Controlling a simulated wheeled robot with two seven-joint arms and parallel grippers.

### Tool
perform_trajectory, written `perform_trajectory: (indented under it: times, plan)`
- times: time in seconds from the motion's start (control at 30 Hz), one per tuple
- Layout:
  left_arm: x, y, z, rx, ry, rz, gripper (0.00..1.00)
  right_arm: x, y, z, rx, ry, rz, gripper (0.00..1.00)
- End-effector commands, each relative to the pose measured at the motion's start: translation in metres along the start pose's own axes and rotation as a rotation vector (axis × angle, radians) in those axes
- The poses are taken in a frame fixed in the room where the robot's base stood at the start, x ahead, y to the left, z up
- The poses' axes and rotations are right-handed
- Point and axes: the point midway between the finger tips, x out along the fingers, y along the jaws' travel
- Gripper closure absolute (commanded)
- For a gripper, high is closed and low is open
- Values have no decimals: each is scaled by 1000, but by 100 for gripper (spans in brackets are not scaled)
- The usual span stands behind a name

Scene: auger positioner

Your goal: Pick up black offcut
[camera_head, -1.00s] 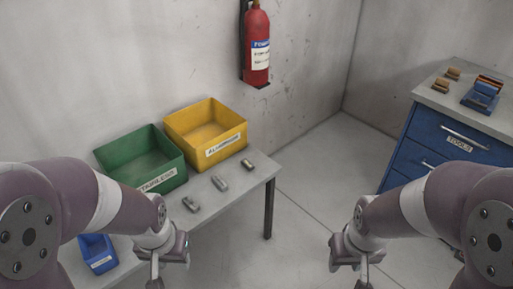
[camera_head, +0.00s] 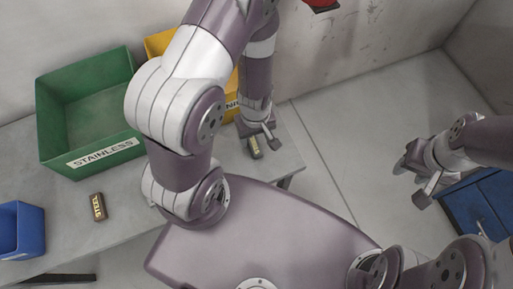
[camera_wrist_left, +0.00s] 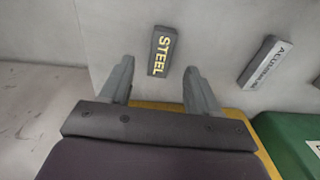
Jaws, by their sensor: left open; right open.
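A black offcut marked STEEL (camera_head: 255,148) lies on the grey table near its right end. In the left wrist view the same black offcut (camera_wrist_left: 160,50) lies just past and between my fingertips, slightly tilted. My left gripper (camera_head: 262,142) is open above it, pointing down; it also shows in the left wrist view (camera_wrist_left: 158,72) with nothing between its fingers. My right gripper (camera_head: 411,184) is open and empty, away from the table at the right.
A grey offcut marked ALUMINIUM (camera_wrist_left: 266,62) lies beside the black one. A green STAINLESS bin (camera_head: 103,155) and a partly hidden yellow bin (camera_head: 158,42) stand behind. A blue bin (camera_head: 22,230) is at the left edge, a blue cabinet (camera_head: 480,205) at right.

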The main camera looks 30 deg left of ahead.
Motion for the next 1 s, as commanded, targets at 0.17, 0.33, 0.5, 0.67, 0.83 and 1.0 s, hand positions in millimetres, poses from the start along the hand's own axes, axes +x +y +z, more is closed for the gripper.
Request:
perform_trajectory:
  times: [0.17,0.33,0.5,0.67,0.83,1.0]
  plan:
    - [39,0,1,-1,0,-1,38,29,0,3,0,1,0,57]
    - [51,0,0,1,0,-2,38,27,0,3,0,1,0,57]
    - [50,0,0,1,1,-2,38,26,0,3,0,1,0,57]
    - [50,0,0,1,1,-1,81,26,0,3,0,1,0,57]
    - [50,0,0,2,2,-1,100,26,0,3,0,1,0,57]
    - [49,0,0,2,2,0,100,26,0,3,0,1,0,57]
